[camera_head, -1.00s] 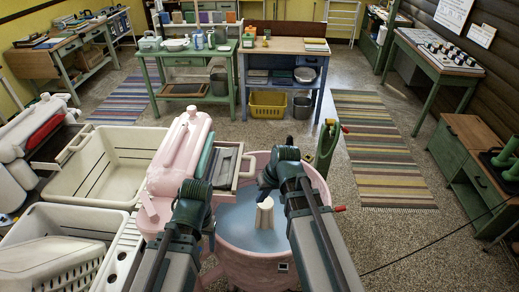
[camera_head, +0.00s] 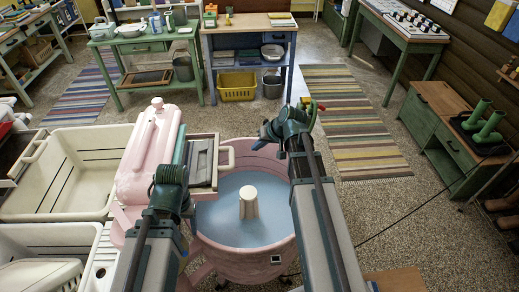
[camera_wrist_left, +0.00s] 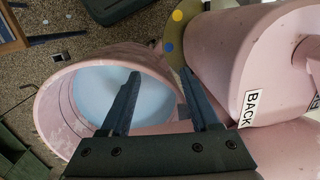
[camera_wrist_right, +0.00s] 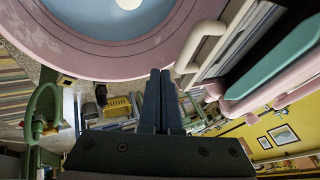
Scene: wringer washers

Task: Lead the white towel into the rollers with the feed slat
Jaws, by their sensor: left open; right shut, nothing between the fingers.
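The pink wringer (camera_head: 150,155) stands at the left rim of the pink tub (camera_head: 245,240), which holds blue water and a white agitator post (camera_head: 248,203). A frame with grey slats (camera_head: 200,158) lies beside the wringer; I cannot tell whether it holds the feed slat. I cannot make out the white towel or the roller gap. My left gripper (camera_wrist_left: 160,75) is open and empty, above the tub and beside the wringer end marked BACK (camera_wrist_left: 249,108). My right gripper (camera_wrist_right: 161,75) is shut and empty, past the tub's far rim in the head view.
Cream basins (camera_head: 60,178) stand at the left. A green table (camera_head: 150,45) and a blue bench (camera_head: 250,45) with a yellow basket (camera_head: 237,86) stand behind. A striped rug (camera_head: 352,125) and a green cabinet (camera_head: 450,140) are at the right. Speckled floor is free between them.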

